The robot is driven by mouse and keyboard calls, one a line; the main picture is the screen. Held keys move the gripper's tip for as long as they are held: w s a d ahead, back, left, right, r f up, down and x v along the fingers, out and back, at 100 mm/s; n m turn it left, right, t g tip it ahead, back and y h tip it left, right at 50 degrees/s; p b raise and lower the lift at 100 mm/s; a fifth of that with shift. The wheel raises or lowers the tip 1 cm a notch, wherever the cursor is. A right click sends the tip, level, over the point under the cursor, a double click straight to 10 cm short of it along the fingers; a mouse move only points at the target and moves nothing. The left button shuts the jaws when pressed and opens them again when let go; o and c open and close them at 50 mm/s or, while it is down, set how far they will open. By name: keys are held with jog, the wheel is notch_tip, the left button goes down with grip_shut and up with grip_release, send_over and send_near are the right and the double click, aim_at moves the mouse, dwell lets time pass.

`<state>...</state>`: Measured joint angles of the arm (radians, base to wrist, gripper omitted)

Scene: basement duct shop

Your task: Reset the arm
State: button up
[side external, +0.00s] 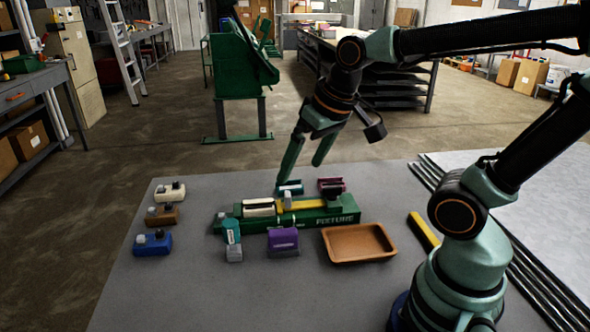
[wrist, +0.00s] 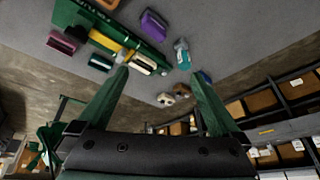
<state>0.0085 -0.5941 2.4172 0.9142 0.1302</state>
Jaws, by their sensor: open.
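My gripper (side external: 306,155) is open and empty, raised above the far side of the grey table (side external: 180,290), with its two green fingers pointing down. In the wrist view its fingers (wrist: 160,85) are spread wide with nothing between them. Below it stands a green fixture (side external: 345,215) holding a cream block (side external: 259,208) and a yellow piece (side external: 310,204). The fixture also shows in the wrist view (wrist: 145,50). A blue-teal block (side external: 290,187) sits behind the fixture, near the left fingertip in the side view; I cannot tell the exact gap.
A purple block (side external: 283,241), a teal bottle-like item (side external: 233,240) and an empty brown tray (side external: 358,243) stand before the fixture. A maroon block (side external: 331,186) is behind it. White (side external: 171,192), brown (side external: 162,214) and blue (side external: 153,243) blocks line the left. A yellow bar (side external: 424,231) lies near my base.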

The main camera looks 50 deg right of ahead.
jog(key=shift+s+a+r+n+t, duration=0.1)
jog(key=shift+s+r+n+t, duration=0.15)
jog(key=shift+s+n, duration=0.15)
jog(key=shift+s+a+r+n+t, duration=0.1)
jog(key=shift+s+n+t, duration=0.2)
jog(key=shift+n, duration=0.1)
dwell(0.9)
